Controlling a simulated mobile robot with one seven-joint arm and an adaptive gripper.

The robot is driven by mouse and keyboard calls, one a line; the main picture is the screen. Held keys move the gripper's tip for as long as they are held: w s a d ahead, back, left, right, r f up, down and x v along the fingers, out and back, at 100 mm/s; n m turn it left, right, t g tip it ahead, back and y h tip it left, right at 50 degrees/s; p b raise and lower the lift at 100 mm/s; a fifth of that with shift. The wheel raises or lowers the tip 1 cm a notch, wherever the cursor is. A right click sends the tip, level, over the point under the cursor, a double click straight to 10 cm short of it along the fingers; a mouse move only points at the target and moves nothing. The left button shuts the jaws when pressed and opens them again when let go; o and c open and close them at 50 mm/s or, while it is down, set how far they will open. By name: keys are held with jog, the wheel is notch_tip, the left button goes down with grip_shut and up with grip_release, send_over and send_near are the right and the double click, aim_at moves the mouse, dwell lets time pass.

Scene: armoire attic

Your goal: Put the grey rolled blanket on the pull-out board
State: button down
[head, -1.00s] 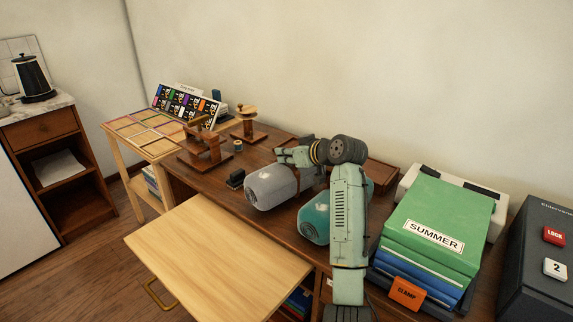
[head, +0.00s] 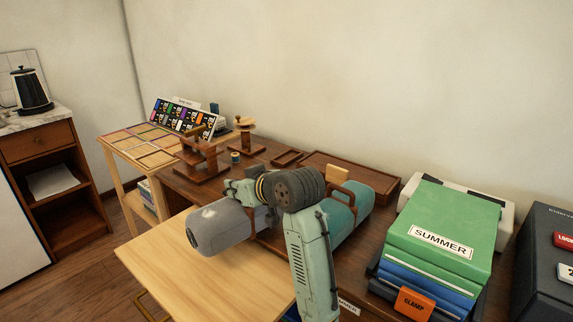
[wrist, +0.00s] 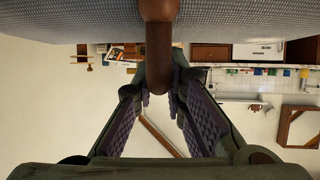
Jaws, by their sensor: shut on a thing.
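The grey rolled blanket (head: 225,228) is over the rear part of the pale pull-out board (head: 200,285); I cannot tell whether it hangs just above the board or touches it. My gripper (head: 245,192) is at the blanket's upper side. In the wrist view my gripper (wrist: 159,92) has its two fingers on either side of the blanket's brown strap handle (wrist: 159,50), shut on it. The grey woven surface (wrist: 70,22) fills the top of that view. My arm hides the blanket's right end.
A teal roll (head: 348,208) with a brown strap lies on the brown desk to the right. A green SUMMER stack (head: 445,225) stands farther right. Wooden stands (head: 202,160) and a colour swatch rack (head: 185,115) are behind left. The board's front part is clear.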

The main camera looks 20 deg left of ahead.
jog(key=shift+s+r, duration=0.1)
jog(key=shift+r, duration=0.05)
jog(key=w+d+f+p, duration=0.1)
jog(key=w+d+p, duration=0.2)
jog(key=w, duration=0.5)
jog(key=w+d+f+p, duration=0.2)
jog(key=w+d+p, duration=0.1)
jog(key=w, duration=0.6)
jog(key=shift+f, duration=0.15)
